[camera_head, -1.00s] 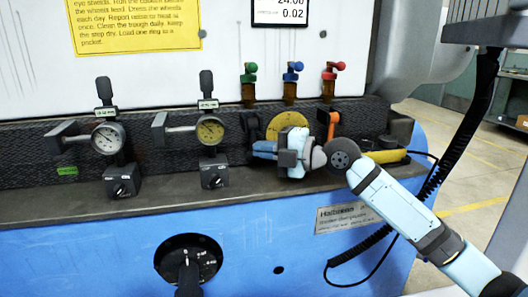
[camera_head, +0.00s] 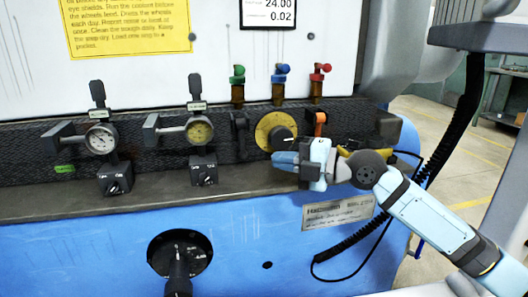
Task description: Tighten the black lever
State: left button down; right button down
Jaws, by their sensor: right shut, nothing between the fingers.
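A black lever (camera_head: 240,128) stands on the dark rail of the blue machine, just left of a yellow disc (camera_head: 264,124) with a dark knob. An orange lever (camera_head: 320,121) stands on the disc's other side. My right gripper (camera_head: 284,159) comes in from the right and points left, with its fingers shut and empty. It is below and right of the black lever, in front of the rail just under the yellow disc, and looks apart from the lever. Another black handle (camera_head: 179,278) hangs from the round dial low on the blue front. My left gripper is out of view.
Two gauges (camera_head: 201,131) (camera_head: 101,140) on clamps and two small knob boxes (camera_head: 203,171) (camera_head: 116,178) stand left. Green, blue and red valves (camera_head: 317,82) rise behind the rail. A black coiled cable (camera_head: 440,150) hangs at the right. The ledge's middle is clear.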

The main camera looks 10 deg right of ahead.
jog(key=v, duration=0.4)
jog(key=shift+s+d, duration=0.25)
jog(key=shift+d, duration=0.05)
